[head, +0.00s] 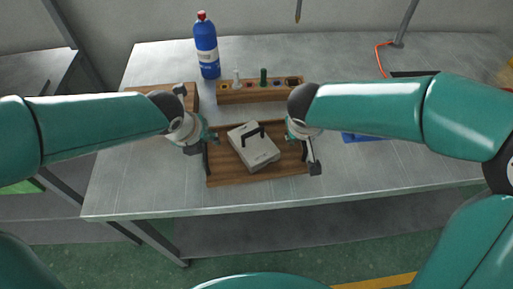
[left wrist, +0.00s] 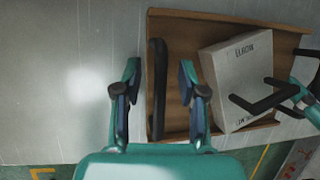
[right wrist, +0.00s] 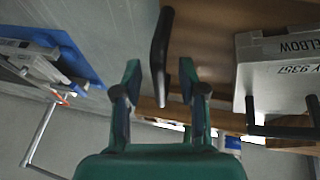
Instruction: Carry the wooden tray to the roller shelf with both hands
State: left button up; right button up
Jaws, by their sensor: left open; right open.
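The wooden tray (head: 225,178) lies on the metal table with a light grey box (head: 254,150) with a black handle in it. My left gripper (head: 207,139) is over the tray's left end; in the left wrist view (left wrist: 158,85) its open fingers stand either side of the tray's black left handle (left wrist: 156,75). My right gripper (head: 291,130) is at the tray's right end; in the right wrist view (right wrist: 160,85) its open fingers stand either side of the black right handle (right wrist: 160,55). Neither gripper visibly grips a handle. The roller shelf cannot be made out.
A wooden rack (head: 240,97) with small bottles stands just behind the tray. A blue bottle (head: 206,50) stands at the back left. A blue item (head: 360,137) lies right of the tray, partly behind my right arm. The table's front edge (head: 300,199) is clear.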

pick_arm(q)
jog(key=shift+c, duration=0.2)
pick_arm(e)
jog(key=shift+c, duration=0.2)
pick_arm(q)
grip_shut()
pick_arm(e)
grip_shut()
pick_arm(q)
jog(key=shift+w+r, duration=0.1)
jog(key=shift+r, duration=0.05)
pick_arm(e)
jog(key=shift+r, duration=0.15)
